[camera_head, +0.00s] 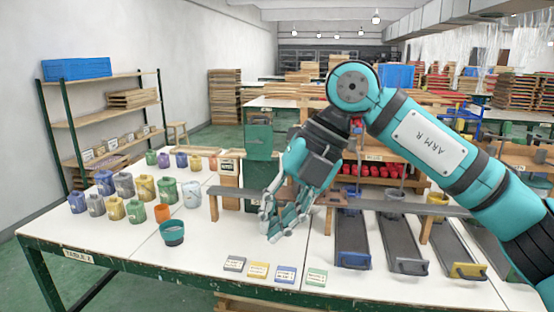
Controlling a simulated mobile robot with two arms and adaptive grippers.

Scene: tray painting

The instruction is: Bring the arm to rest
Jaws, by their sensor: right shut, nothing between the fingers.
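My right arm (420,140) comes in from the right and bends down at the elbow over the table (140,245). My right gripper (275,228) is shut and empty, pointing down above the middle of the white tabletop. Part of a pale object shows behind its fingertips, mostly hidden. A teal cup (172,233) stands on the table to the left of the gripper, apart from it. My left gripper is not in view.
Several paint jars (105,183) stand at the left of the table. Small labelled cards (258,270) lie along the front. Several dark trays (404,250) with handles lie at the right, below a wooden bar. A shelf (95,115) stands at the back left.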

